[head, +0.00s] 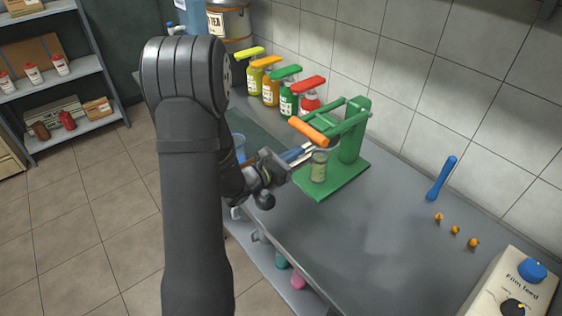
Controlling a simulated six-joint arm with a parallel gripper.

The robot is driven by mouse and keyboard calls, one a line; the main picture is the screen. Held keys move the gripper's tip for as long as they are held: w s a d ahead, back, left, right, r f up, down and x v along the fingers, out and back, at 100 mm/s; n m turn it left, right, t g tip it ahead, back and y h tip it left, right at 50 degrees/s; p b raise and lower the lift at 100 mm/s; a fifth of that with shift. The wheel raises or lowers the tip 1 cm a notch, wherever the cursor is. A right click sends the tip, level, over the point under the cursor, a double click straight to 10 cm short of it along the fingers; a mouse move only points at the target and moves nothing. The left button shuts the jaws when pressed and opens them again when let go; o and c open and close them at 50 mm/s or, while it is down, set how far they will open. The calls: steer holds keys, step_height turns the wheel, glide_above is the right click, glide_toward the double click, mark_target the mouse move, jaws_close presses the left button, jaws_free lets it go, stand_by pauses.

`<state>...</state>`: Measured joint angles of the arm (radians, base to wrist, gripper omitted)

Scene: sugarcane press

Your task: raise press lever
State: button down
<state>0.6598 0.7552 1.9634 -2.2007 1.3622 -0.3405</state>
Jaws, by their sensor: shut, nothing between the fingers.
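The green press (352,142) stands on its green base plate (327,189) on the grey counter. Its lever has an orange handle (309,130) at the front left end, over a pale, glass-like cylinder (319,167) on the base. My gripper (301,152) is to the left of the cylinder and just below the orange handle. Its fingers are shut with nothing seen between them. I cannot tell whether the fingertips touch the lever or the cylinder. My dark arm hides part of the counter to the left.
Several pump bottles (271,84) stand in a row behind the press. A blue-handled tool (441,178) and three small orange pieces (455,230) lie to the right. A film feed machine (512,285) is at the lower right. The counter front (365,240) is clear.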

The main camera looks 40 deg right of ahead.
steer(key=shift+d+r, duration=0.15)
steer(key=shift+r, duration=1.75)
steer(key=shift+r, duration=0.15)
steer(key=d+r+y, duration=0.3)
steer(key=r+y, duration=0.2)
steer(key=r, duration=0.4)
steer(key=d+r+y, duration=0.2)
steer(key=r+y, duration=0.2)
steer(key=r, duration=0.5)
steer(key=d+r, duration=0.7)
steer(key=d, duration=0.5)
steer(key=shift+d+r, duration=0.25)
steer(key=shift+r, duration=0.05)
steer(key=shift+f, duration=0.1)
steer(key=shift+s, duration=0.1)
